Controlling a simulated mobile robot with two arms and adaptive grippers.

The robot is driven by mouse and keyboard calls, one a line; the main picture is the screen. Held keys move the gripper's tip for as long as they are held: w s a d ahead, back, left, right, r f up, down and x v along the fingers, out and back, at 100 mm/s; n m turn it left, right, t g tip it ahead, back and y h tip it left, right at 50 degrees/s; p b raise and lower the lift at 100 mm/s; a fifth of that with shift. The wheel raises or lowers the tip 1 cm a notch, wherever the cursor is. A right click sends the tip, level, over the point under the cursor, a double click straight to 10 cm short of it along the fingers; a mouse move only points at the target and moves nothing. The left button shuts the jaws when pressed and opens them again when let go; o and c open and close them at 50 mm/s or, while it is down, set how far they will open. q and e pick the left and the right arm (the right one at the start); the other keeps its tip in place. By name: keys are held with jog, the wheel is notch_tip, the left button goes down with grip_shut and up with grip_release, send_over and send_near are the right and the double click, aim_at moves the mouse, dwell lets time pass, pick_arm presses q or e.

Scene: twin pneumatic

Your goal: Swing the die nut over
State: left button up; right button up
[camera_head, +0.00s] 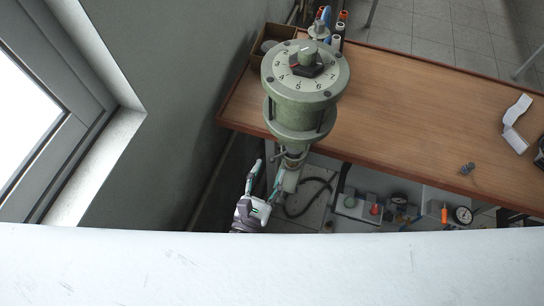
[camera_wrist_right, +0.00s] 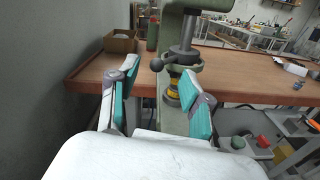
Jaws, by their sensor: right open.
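A green press (camera_head: 305,98) with a numbered dial on top stands at the table's left front. In the right wrist view its steel ram (camera_wrist_right: 183,53) hangs above a grey collar with a black ball knob (camera_wrist_right: 157,65) sticking out to the left. Below the collar is a yellow band (camera_wrist_right: 173,88). I cannot tell for sure which part is the die nut. My right gripper (camera_head: 268,170) is open and empty, just in front of the press's lower end. In the wrist view the press parts show between and beyond its fingers. My left gripper is not in view.
An open box (camera_head: 270,40) and bottles stand behind the press. A grey wall is close on the left. Gauges and fittings lie below the table edge.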

aim_at(287, 153)
jog(key=shift+p+x, duration=0.35)
jog(key=shift+x, duration=1.05)
jog(key=shift+c, duration=0.2)
